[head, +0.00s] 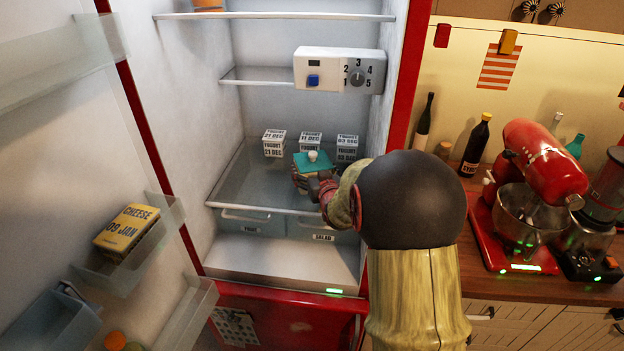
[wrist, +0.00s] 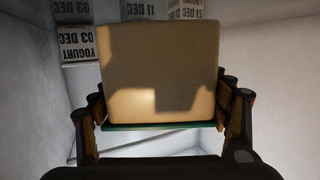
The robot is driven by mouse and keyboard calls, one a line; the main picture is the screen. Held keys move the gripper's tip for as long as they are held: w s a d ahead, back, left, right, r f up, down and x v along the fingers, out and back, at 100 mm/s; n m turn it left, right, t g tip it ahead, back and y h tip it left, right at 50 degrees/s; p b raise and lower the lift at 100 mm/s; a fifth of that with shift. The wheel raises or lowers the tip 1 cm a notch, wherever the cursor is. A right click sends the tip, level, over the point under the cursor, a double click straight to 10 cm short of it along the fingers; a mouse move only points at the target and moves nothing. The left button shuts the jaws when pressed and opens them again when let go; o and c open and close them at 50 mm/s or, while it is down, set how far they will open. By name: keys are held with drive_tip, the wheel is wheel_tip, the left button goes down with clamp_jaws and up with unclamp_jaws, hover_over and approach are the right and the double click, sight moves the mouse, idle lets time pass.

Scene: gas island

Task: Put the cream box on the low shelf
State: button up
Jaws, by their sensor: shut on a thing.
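The cream box (wrist: 158,75) fills the middle of the wrist view, which looks upside down because the yogurt lettering is inverted. The box is inside the open fridge, over the low glass shelf (head: 240,184) above the drawers. I cannot tell whether it touches the shelf.
Several stacked yogurt boxes (head: 311,144) stand at the back of the low shelf. The shelf's left front is clear. A control box (head: 339,70) hangs above. The open door at left holds a cheese box (head: 127,230). A red mixer (head: 540,165) stands on the right counter.

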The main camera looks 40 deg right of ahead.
drive_tip(key=shift+w+d+f, duration=0.2)
drive_tip(key=shift+w+f, duration=0.1)
drive_tip(key=shift+f, duration=0.05)
drive_tip(key=shift+f+b, duration=0.35)
drive_tip(key=shift+f, duration=1.05)
drive_tip(key=shift+f, duration=0.2)
drive_tip(key=o, duration=1.4)
drive_tip(key=shift+r, duration=0.1)
